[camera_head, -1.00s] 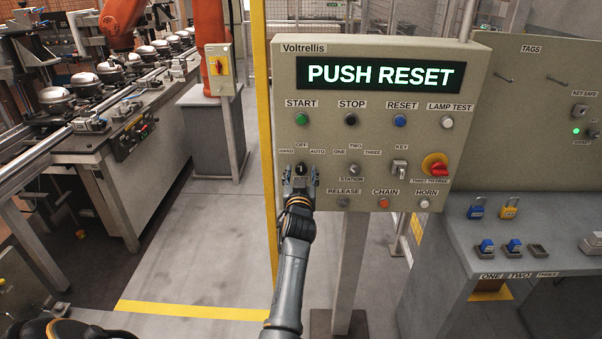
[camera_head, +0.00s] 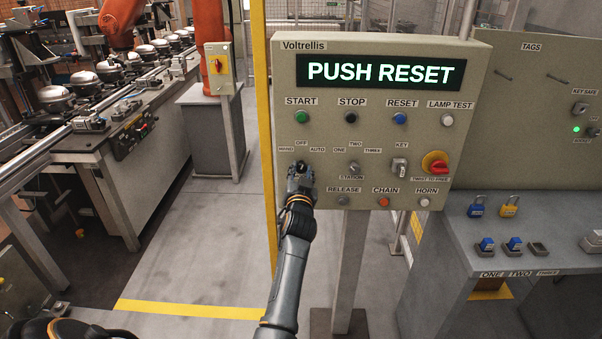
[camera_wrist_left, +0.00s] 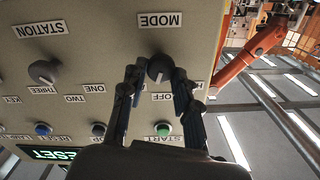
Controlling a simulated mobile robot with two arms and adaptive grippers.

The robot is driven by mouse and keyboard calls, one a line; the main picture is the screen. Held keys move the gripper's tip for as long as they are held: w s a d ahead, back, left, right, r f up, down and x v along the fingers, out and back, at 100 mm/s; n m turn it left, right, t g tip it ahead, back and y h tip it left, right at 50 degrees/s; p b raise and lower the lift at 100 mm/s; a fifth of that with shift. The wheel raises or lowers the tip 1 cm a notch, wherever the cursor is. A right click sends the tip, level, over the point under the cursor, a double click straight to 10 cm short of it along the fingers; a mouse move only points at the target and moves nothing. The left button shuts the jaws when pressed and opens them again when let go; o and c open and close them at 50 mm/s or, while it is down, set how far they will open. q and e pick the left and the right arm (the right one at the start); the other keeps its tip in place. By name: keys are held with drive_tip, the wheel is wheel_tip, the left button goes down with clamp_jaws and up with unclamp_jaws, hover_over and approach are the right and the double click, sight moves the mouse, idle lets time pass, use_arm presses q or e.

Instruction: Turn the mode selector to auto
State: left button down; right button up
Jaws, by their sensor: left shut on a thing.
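The mode selector (camera_head: 301,166) is a small dark knob on the left of the beige control panel (camera_head: 460,75), under the OFF label, with HAND to its left and AUTO to its right. My left gripper (camera_head: 300,174) reaches it from below and is shut on it. In the left wrist view, turned upside down, the selector (camera_wrist_left: 160,67) sits between the two fingers (camera_wrist_left: 155,80). Its pale mark seems to face roughly towards OFF; the fingers partly hide the side labels. The display (camera_head: 380,74) reads PUSH RESET. My right gripper is not in view.
The station selector (camera_head: 354,169) is close to the right, with the release button (camera_head: 343,201) below it. Start (camera_head: 302,118), stop (camera_head: 351,119) and reset (camera_head: 400,119) buttons sit above. A yellow post (camera_head: 263,120) stands along the panel's left edge.

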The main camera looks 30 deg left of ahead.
use_arm(q)
drive_tip(key=m, duration=0.5)
idle(0.5)
drive_tip(key=c, duration=1.1)
unclamp_jaws()
drive_tip(key=shift+o, duration=0.6)
drive_tip(key=shift+w+a+f, duration=0.1)
drive_tip(key=shift+w, duration=0.05)
drive_tip(key=v, duration=0.7)
drive_tip(key=shift+s, duration=0.3)
